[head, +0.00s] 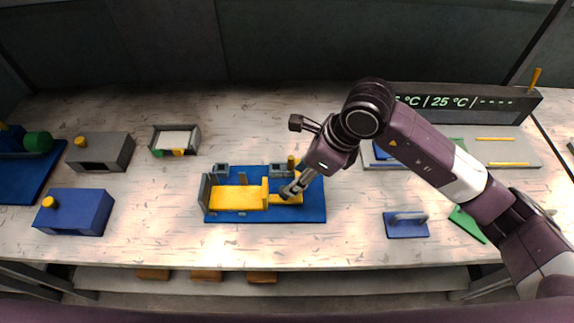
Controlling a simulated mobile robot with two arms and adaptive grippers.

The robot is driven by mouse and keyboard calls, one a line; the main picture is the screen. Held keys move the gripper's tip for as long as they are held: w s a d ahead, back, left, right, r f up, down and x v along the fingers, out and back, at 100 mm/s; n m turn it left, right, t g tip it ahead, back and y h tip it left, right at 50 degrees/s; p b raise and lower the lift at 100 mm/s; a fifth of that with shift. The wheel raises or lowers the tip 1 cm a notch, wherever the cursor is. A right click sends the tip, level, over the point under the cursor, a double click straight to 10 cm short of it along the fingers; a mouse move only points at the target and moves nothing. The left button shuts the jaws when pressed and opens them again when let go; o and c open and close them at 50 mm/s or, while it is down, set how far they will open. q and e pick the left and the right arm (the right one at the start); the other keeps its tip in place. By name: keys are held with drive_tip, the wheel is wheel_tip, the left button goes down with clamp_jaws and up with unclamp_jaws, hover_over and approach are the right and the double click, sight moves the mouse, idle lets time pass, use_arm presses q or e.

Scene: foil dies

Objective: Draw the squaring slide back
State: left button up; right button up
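A blue base plate (315,208) lies on the bench near the middle, with a yellow slide (236,198) on it. The slide has a raised yellow block near its right part, and a grey upright plate (204,193) stands at the left end of the base. My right gripper (290,191) reaches down from the right, its fingertips at the right end of the yellow slide. The fingers look close together, but whether they grip the slide is too small to tell. My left gripper is not in view.
A small grey tray (194,140), a grey box (100,151) and a blue box (75,212) stand to the left. A blue handled block (406,225) lies to the right. A display panel (465,102) stands at the back right. The bench front is clear before the base.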

drive_tip(key=p+x, duration=0.2)
drive_tip(key=x, duration=0.4)
drive_tip(key=shift+a+f, duration=0.1)
drive_tip(key=shift+f, duration=0.1)
drive_tip(key=shift+w+a+f+p, duration=0.1)
drive_tip(key=shift+a+f+p, duration=0.05)
drive_tip(key=shift+f+p, duration=0.2)
drive_tip(key=shift+f, duration=0.15)
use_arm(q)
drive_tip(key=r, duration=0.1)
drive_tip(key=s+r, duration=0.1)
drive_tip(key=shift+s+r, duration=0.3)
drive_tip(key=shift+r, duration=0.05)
use_arm(e)
clamp_jaws()
